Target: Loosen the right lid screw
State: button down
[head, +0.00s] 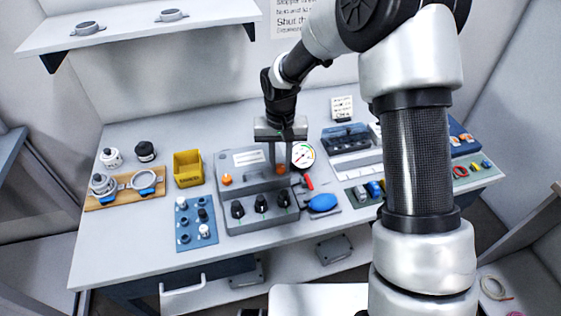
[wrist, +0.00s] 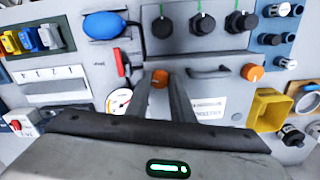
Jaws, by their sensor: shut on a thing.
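The grey instrument box (head: 230,201) stands mid-table, with a lid bearing an orange screw at each end. My gripper (head: 280,166) points down at the lid's right end, shut on the right lid screw (head: 281,170). In the wrist view, which shows the box turned around, my gripper's fingers (wrist: 161,82) flank that orange screw (wrist: 160,77). The left lid screw (head: 227,180) is free; it also shows in the wrist view (wrist: 252,72). A dark lid handle (wrist: 208,72) lies between the screws. Whether the held screw is loose cannot be seen.
Black knobs (head: 261,203) line the box front. A gauge (head: 303,155), red lever (head: 309,182) and blue bulb (head: 323,203) sit close on the right. A yellow bin (head: 188,169) and blue fitting plate (head: 187,243) stand left. The front table strip is clear.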

jog(key=n, duration=0.5)
jog(key=shift+n, duration=0.3)
jog(key=n+p, duration=0.1)
jog(key=n, duration=0.3)
jog(key=shift+r, duration=0.1)
jog(key=n+p, duration=0.1)
jog(key=n, duration=0.4)
jog(key=shift+n+p, duration=1.25)
jog(key=shift+n, duration=1.75)
jog(key=c, duration=1.5)
grip_release()
jog(key=shift+c, duration=0.2)
